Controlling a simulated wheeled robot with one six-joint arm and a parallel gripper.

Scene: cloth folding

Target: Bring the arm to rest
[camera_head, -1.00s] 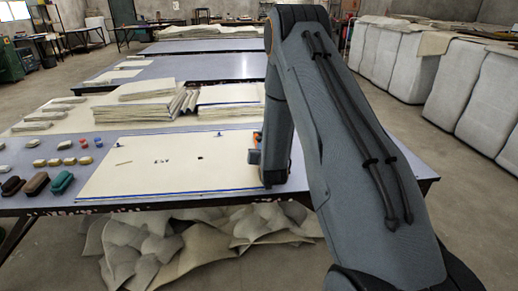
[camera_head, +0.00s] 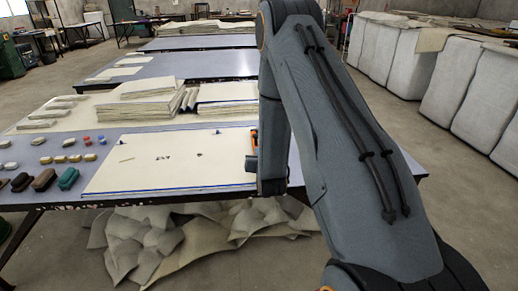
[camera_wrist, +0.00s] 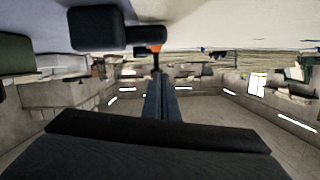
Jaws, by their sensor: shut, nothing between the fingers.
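A pale cloth panel (camera_head: 150,172) lies flat on the near table, with a blue line along its front edge and small dark marks near its middle. My arm reaches down past the panel's right edge in the head view. My gripper (camera_head: 250,164) shows only in part there, dark with an orange bit above it, beside the panel's right edge. It is shut and holds nothing visible. The lower arm link hides the rest of it. The wrist view shows dark gripper parts close up, with a broad pale surface across the top.
Folded cloth stacks (camera_head: 150,101) lie behind the panel. Several small blocks (camera_head: 68,159) and brushes (camera_head: 43,180) lie at its left. Crumpled felt (camera_head: 190,232) fills the space under the table (camera_head: 409,174). Large pale bales (camera_head: 468,88) stand at the right. Floor between them is open.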

